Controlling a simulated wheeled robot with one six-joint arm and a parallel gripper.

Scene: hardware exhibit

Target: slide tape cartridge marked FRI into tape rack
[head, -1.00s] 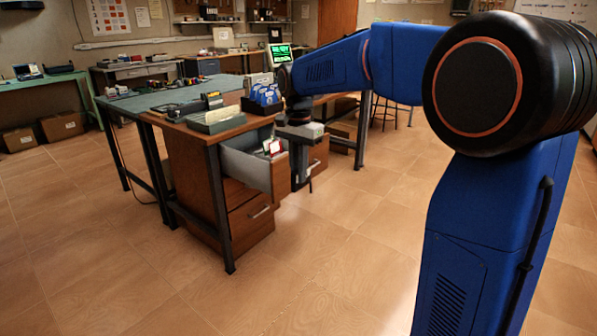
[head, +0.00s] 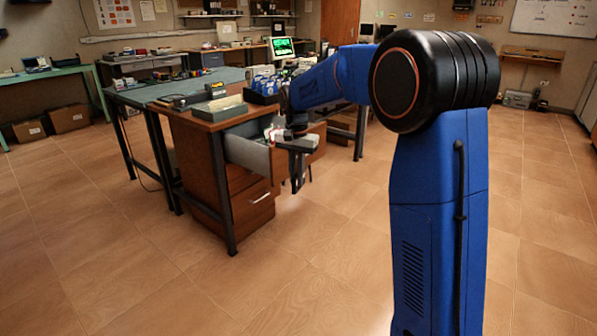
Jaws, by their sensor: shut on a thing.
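My gripper (head: 298,172) hangs over and beside the front of an open desk drawer (head: 247,153), fingers pointing down. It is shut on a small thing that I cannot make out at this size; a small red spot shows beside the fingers. A black holder with several blue-and-white items (head: 264,84) stands on the desk corner. I cannot tell whether it is the tape rack. No FRI marking can be read. Small white and red things (head: 272,131) show inside the drawer, partly hidden by my gripper.
A shallow tray of pale cards (head: 220,107) lies on the wooden desk left of the black holder. A green workbench (head: 165,90) adjoins the desk. A lower drawer with a handle (head: 260,198) is below the open one. The tiled floor (head: 300,265) in front is clear.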

